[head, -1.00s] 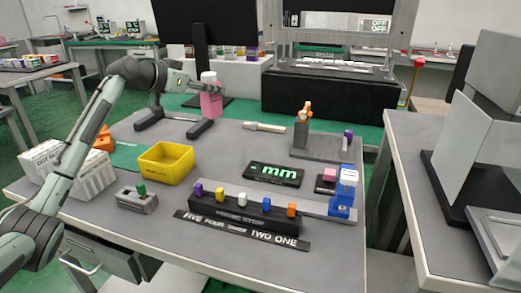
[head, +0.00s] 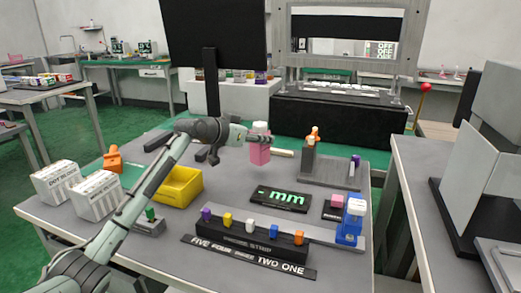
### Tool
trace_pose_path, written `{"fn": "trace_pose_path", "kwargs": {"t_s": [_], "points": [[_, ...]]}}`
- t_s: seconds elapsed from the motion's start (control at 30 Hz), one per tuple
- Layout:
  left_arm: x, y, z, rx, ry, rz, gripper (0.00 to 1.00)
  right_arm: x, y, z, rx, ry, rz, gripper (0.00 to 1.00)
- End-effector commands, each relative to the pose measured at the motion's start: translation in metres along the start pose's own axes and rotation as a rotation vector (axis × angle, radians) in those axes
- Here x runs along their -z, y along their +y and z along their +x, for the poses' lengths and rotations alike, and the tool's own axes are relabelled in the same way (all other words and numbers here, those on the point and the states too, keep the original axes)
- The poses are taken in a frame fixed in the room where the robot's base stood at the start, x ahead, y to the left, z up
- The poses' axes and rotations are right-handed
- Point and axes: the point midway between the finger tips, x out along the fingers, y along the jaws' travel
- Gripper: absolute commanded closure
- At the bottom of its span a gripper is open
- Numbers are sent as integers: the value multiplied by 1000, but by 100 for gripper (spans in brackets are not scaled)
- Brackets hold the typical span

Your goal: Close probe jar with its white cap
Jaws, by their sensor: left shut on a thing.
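A pink jar (head: 260,153) with a whitish top (head: 261,128) is upright in the head view, near the middle of the table's far part. My left gripper (head: 261,140) is shut on the jar, around its upper part. The jar looks held above the table, though its clearance is hard to judge. I cannot tell whether the whitish top is a seated cap. A blue block-like piece with a white top (head: 355,206) stands at the table's right edge. My right gripper is out of view.
A grey fixture (head: 330,172) with an orange-topped post stands at the back right. A black "mm" display (head: 279,199) and a rack of coloured blocks (head: 254,242) lie in front. A yellow bin (head: 180,187) and white boxes (head: 97,195) are at left.

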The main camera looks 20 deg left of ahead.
Motion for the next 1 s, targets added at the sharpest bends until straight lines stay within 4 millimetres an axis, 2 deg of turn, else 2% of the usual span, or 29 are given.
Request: {"fn": "trace_pose_path", "kwargs": {"t_s": [0.37,0.47,0.7,1.0], "points": [[-1,3,3,1,1,1,100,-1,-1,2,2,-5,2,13],[-8,3,6,0,-1,0,100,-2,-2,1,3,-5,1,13],[-37,3,18,0,0,-2,100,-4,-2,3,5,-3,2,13],[-39,3,18,0,1,0,100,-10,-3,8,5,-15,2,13]]}}
